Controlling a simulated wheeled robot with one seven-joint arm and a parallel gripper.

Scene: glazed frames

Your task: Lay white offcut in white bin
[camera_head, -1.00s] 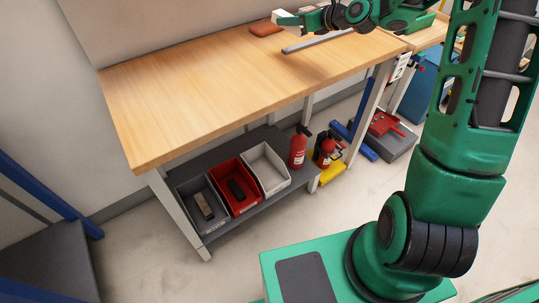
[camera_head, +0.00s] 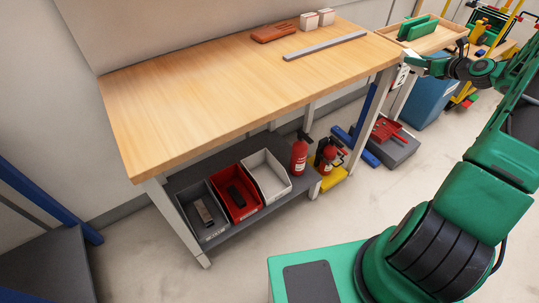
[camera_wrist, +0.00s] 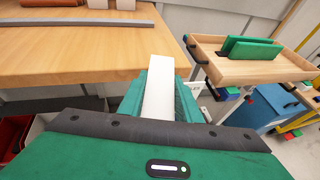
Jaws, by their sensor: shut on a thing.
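The white offcut (camera_wrist: 158,88) is a long pale bar between the green fingers of my gripper (camera_wrist: 160,92) in the wrist view, its far end sticking up. In the head view my gripper (camera_head: 416,66) is at the right end of the workbench, beyond its edge; the offcut cannot be made out there. The white bin (camera_head: 283,191) stands on the low shelf under the bench, right of a red bin, and looks empty. My gripper is well above and to the right of the bin, apart from it.
The red bin (camera_head: 247,213) and grey bin (camera_head: 215,238) hold blocks. Fire extinguishers (camera_head: 299,154) stand right of the white bin. A wooden tray (camera_head: 440,40) holds green boards.

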